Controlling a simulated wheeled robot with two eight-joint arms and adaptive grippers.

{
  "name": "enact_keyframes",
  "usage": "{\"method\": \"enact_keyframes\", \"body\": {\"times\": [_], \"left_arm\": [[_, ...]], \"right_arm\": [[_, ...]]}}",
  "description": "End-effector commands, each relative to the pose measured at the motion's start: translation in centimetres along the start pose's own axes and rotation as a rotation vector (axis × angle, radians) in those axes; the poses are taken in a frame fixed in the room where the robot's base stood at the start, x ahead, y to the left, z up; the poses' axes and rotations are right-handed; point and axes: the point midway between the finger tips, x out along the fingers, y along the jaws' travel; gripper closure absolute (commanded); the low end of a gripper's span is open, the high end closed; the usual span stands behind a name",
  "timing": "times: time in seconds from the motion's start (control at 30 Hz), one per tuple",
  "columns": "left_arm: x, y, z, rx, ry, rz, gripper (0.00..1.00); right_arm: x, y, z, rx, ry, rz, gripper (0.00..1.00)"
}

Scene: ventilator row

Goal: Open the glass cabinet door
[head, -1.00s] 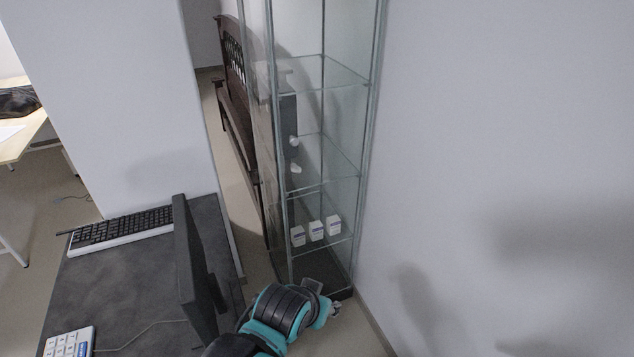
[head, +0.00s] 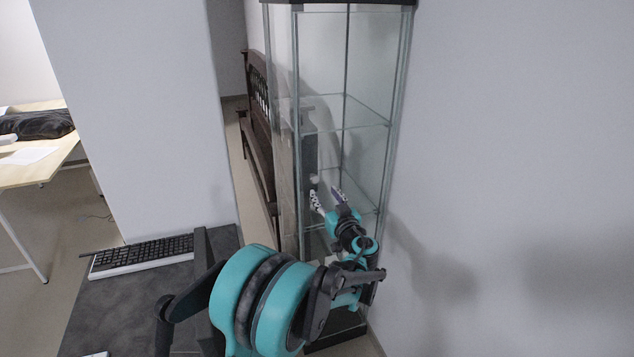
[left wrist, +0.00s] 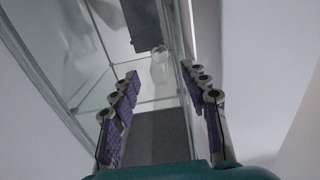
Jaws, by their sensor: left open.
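The glass cabinet (head: 363,70) stands upright against the wall, with clear panes, thin metal edges and glass shelves. Its door looks closed. A dark panel (head: 309,152) and a small pale knob (head: 314,180) show at the cabinet's left side. My left gripper (head: 327,191) is open in front of the cabinet, its fingertips close to the knob. In the left wrist view the knob (left wrist: 160,66) lies between the fingertips of the open left gripper, below the dark panel (left wrist: 144,22). I cannot tell whether the fingers touch it. My right gripper is out of view.
A dark desk (head: 105,310) with a keyboard (head: 140,256) is at the lower left. A wooden bench (head: 257,135) stands behind the cabinet's left side. A bare wall (head: 520,150) borders the cabinet on the right. A light table (head: 35,168) is at far left.

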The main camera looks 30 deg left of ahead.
Motion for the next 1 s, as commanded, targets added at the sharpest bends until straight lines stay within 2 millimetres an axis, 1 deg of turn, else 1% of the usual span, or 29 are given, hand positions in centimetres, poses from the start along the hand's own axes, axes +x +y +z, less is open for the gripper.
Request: {"method": "enact_keyframes", "body": {"times": [0.13, 0.4, 0.5, 0.63, 0.87, 0.9, 0.93, 0.97, 1.0], "left_arm": [[1.5, 0.0, 0.1, -0.004, 0.007, -0.002, 0.54], [5.9, 0.0, 0.2, -0.003, 0.006, -0.002, 0.54], [7.0, 0.0, 0.1, -0.002, 0.005, -0.001, 0.54], [7.7, 0.1, 0.0, -0.002, 0.005, 0.000, 0.54], [7.8, 0.1, -0.1, -0.002, 0.005, 0.001, 0.54], [7.8, 0.1, -0.1, -0.002, 0.005, 0.001, 0.60], [7.8, 0.1, -0.1, -0.002, 0.005, 0.000, 0.68], [7.8, 0.1, -0.1, -0.002, 0.005, 0.000, 0.76], [7.8, 0.1, -0.1, -0.002, 0.005, 0.000, 0.86]], "right_arm": [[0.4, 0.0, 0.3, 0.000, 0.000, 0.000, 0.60], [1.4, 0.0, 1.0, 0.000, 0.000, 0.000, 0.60], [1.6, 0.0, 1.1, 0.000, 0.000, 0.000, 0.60], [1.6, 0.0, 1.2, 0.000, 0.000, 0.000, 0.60], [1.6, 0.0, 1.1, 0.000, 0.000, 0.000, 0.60], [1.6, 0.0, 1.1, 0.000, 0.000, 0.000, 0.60], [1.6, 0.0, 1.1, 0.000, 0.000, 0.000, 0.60], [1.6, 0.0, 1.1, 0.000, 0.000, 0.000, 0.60], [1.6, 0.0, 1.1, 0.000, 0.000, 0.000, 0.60]]}}
